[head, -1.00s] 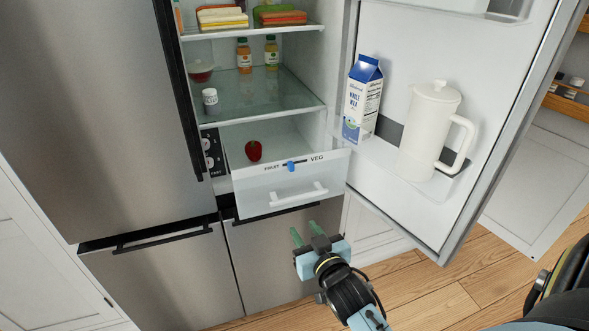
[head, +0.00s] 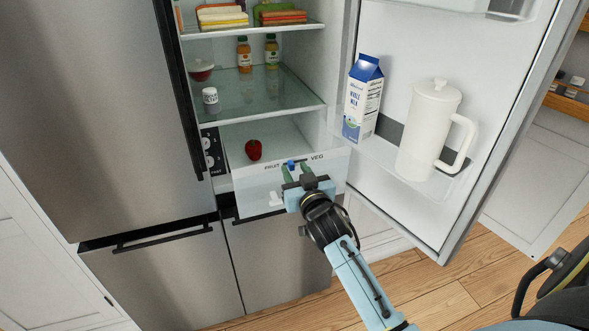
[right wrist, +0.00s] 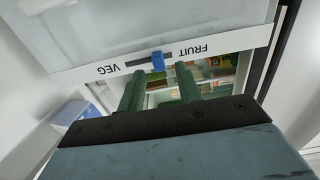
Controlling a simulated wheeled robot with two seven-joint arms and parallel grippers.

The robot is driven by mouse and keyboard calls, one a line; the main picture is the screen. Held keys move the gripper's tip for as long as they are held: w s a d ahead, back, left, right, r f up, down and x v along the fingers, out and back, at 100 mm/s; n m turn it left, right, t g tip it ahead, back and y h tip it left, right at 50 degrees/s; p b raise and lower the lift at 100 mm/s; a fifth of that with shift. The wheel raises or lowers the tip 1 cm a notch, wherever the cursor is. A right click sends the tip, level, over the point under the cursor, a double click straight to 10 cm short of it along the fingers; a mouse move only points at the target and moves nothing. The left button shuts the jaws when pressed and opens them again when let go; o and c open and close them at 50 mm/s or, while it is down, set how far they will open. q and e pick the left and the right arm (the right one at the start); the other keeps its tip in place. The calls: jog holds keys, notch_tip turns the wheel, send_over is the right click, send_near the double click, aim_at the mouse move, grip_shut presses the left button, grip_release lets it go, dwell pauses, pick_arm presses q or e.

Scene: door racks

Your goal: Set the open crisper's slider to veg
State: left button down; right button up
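The open crisper drawer (head: 250,190) is pulled out at the bottom of the fridge. Its front strip reads FRUIT at left and VEG at right in the head view. The blue slider (head: 291,163) sits in the dark slot between the words, nearer FRUIT. In the right wrist view the words are upside down and the slider (right wrist: 158,62) is right of the slot's middle, toward FRUIT. My right gripper (head: 296,172) is open and empty in front of the drawer. In the wrist view its fingertips (right wrist: 159,80) are spread either side of the slider, apparently not touching it. My left gripper is out of view.
A red fruit or vegetable (head: 254,150) lies in the crisper. The open fridge door (head: 445,200) at right holds a milk carton (head: 362,97) and a white jug (head: 430,130). A glass shelf (head: 260,105) is above the crisper. Open floor lies in front.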

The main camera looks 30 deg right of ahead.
jog(key=shift+w+d, duration=0.2)
jog(key=shift+w, duration=0.5)
grip_shut()
